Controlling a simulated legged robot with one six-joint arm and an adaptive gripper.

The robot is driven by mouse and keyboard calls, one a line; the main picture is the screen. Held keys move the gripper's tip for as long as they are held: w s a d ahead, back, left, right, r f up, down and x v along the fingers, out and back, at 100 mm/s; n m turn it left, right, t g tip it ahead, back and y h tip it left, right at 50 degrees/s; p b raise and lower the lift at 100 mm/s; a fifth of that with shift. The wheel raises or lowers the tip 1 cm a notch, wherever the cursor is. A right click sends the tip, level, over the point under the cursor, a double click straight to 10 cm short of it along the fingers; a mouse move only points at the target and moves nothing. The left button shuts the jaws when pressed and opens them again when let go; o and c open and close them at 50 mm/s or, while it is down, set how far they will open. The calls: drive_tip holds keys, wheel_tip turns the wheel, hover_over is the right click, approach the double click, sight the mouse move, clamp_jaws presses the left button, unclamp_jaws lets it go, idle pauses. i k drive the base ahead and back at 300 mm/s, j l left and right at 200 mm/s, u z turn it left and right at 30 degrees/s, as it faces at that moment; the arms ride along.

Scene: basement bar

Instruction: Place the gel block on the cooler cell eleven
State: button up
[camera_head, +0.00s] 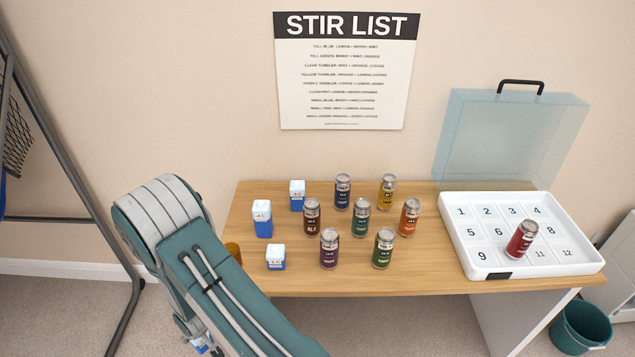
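Three blue-and-white blocks stand on the left of the wooden table: a back one (297,196), a tall one (262,219) and a short front one (276,257). Their labels are too small to read surely. The white cooler tray (459,245) at the right has numbered cells. Cell eleven (540,254) shows its number and is empty. A red can (522,239) stands in what looks like cell ten and covers number seven.
Several cans, including an orange one (409,217) and a green one (383,248), stand mid-table. The cooler's clear blue lid (512,140) stands open behind the tray. Bare tabletop (437,270) lies left of the tray. A teal bin (580,328) is on the floor.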

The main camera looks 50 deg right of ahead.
sight(540, 253)
drive_tip(key=k+l+u, duration=0.4)
drive_tip(key=k, duration=0.2)
drive_tip(key=k+u, duration=0.35)
drive_tip(key=k, duration=0.25)
drive_tip(key=k+l+z, duration=0.1)
drive_tip(key=k+z, duration=0.2)
drive_tip(key=k, duration=0.15)
drive_tip(key=k+l+z, duration=0.2)
drive_tip(key=k+z, duration=0.15)
drive_tip(key=k+l+z, duration=0.3)
drive_tip(key=k, duration=0.15)
